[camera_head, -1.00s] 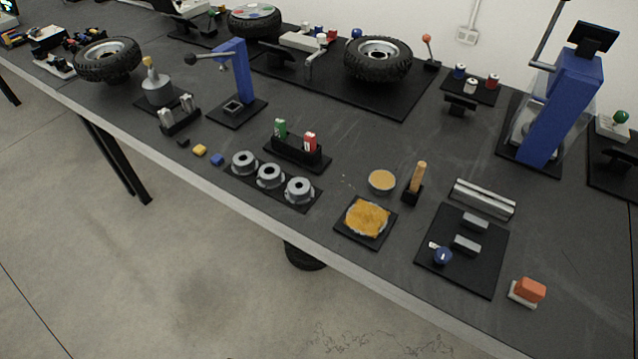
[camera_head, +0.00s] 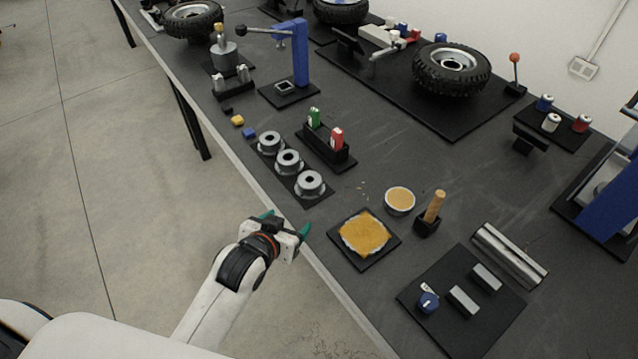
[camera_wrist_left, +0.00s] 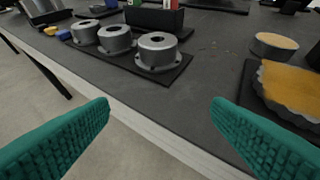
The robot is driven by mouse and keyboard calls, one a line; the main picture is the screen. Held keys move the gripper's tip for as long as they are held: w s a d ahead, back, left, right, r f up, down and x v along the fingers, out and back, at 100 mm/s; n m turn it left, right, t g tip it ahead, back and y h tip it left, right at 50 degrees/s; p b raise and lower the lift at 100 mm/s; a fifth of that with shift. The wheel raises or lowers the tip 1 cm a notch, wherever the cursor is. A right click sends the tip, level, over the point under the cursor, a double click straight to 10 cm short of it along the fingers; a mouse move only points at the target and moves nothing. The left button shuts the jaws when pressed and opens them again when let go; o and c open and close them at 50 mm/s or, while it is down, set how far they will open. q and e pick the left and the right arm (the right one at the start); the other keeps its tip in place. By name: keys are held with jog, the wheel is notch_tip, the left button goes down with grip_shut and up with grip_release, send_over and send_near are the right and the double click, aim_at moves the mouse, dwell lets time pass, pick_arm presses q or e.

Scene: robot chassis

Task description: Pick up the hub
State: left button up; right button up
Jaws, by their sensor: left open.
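Three grey metal hubs stand in a row on a black mat (camera_head: 319,200) near the table's front edge. In the head view they are the far hub (camera_head: 270,142), the middle hub (camera_head: 289,161) and the near hub (camera_head: 309,184). My left gripper (camera_head: 287,222) is open and empty, in front of the table edge beside the near hub, apart from it. In the left wrist view, the near hub (camera_wrist_left: 158,54) shows beyond the gap between my green fingertips (camera_wrist_left: 160,105), with the middle hub (camera_wrist_left: 115,40) and far hub (camera_wrist_left: 86,33) to its left. My right gripper is not seen.
A black holder (camera_head: 327,153) with a green and a red item stands behind the hubs. A mat with a dish of orange material (camera_head: 363,235), a bowl (camera_head: 399,200) and a wooden-handled tool (camera_head: 434,207) lie to the right. Floor is clear left of the table.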

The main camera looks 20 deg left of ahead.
pick_arm(q)
jog(key=t, duration=0.2)
send_near(311, 179)
jog(key=x, duration=0.4)
jog(key=shift+d+f, duration=0.1)
jog(key=shift+f, duration=0.2)
jog(key=shift+x, duration=2.8)
jog(key=shift+w+r, duration=0.1)
jog(key=shift+r, duration=0.05)
jog(key=c, duration=1.3)
jog(key=shift+r, duration=0.15)
